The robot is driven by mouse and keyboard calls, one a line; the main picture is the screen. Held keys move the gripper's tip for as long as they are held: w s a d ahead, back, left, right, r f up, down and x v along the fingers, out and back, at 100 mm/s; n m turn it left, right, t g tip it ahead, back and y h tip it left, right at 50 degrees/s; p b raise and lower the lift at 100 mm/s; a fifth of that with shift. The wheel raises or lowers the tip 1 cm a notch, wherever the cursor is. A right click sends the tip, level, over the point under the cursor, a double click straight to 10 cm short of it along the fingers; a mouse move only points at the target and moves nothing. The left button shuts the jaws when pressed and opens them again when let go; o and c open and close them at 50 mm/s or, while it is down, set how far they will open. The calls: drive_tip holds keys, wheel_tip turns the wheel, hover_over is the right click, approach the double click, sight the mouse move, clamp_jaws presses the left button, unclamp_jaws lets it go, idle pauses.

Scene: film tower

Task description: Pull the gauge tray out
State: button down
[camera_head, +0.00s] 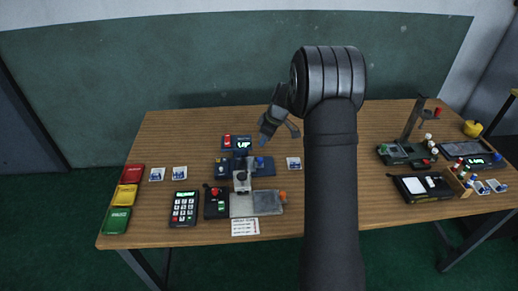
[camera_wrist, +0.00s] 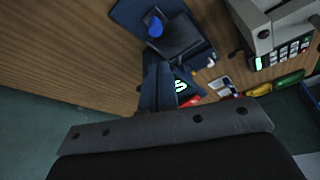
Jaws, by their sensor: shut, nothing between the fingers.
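No part in view is clearly marked as the gauge tray. A flat grey tray-like plate (camera_head: 268,203) with an orange knob (camera_head: 282,194) lies at the front middle of the table, beside a grey upright device (camera_head: 241,178). My gripper (camera_head: 265,136) is shut and empty, above the back middle of the table near a dark box with a lit green display (camera_head: 243,145). In the wrist view my shut fingers (camera_wrist: 157,88) are beside a lit display (camera_wrist: 180,87). A dark blue device with a blue knob (camera_wrist: 155,27) lies beyond them.
Red (camera_head: 133,174), yellow (camera_head: 126,195) and green (camera_head: 117,220) blocks line the left edge. A keypad (camera_head: 184,207) stands near the front. At right are a green-based stand (camera_head: 404,153) and a black case (camera_head: 424,188). Bare wood (camera_head: 345,150) lies right of my arm.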

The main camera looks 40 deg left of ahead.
approach(252, 162)
drive_tip(key=x, duration=0.5)
drive_tip(key=shift+d, duration=0.1)
drive_tip(key=w+d, duration=0.4)
drive_tip(key=d, duration=0.1)
drive_tip(key=shift+w, duration=0.4)
drive_tip(key=shift+d, duration=0.1)
drive_tip(key=s+v, duration=0.1)
drive_tip(key=v, duration=0.8)
drive_tip(key=shift+w+r, duration=0.4)
drive_tip(key=shift+r, duration=0.1)
drive_tip(key=shift+a+f, duration=0.15)
drive_tip(key=shift+a, duration=0.05)
drive_tip(key=shift+x, duration=4)
